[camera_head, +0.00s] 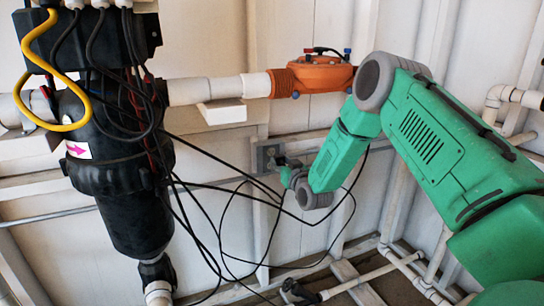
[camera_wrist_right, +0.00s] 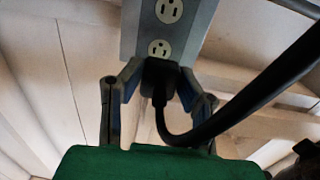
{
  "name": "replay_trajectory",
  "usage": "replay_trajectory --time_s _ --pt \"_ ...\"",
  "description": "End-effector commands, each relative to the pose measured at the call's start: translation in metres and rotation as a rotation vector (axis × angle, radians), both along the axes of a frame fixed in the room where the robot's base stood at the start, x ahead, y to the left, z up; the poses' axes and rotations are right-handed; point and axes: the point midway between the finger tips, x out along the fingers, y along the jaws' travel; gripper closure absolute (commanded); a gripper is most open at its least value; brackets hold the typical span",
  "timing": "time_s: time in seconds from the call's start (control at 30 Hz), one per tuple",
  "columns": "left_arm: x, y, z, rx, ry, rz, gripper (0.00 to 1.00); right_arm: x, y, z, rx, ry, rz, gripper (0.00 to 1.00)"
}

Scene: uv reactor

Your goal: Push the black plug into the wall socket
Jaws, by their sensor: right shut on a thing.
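The wall socket is a grey box (camera_head: 268,157) on the back wall. In the right wrist view its grey plate (camera_wrist_right: 196,30) shows two white outlets, one above the other. The black plug (camera_wrist_right: 160,78) is between the fingers of my right gripper (camera_wrist_right: 162,84), which is shut on it. The plug overlaps the lower edge of the lower outlet (camera_wrist_right: 160,48); I cannot tell whether it touches the plate. In the head view my right gripper (camera_head: 287,170) is at the socket box, small and partly hidden by its arm. My left gripper is not in view.
A thick black cable (camera_wrist_right: 245,100) runs from the plug to the right. Thin black cables (camera_head: 235,190) hang between the black reactor (camera_head: 130,200) and the socket. A white pipe with an orange unit (camera_head: 318,76) is above. White pipes (camera_head: 370,275) run low at right.

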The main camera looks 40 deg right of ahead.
Motion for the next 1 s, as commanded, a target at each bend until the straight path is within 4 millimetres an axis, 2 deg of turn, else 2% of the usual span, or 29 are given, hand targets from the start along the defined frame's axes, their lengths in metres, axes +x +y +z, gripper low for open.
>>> replay_trajectory --time_s 1.0 --pt "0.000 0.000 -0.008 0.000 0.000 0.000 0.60 0.015 -0.005 0.000 0.001 -0.001 0.000 1.00"
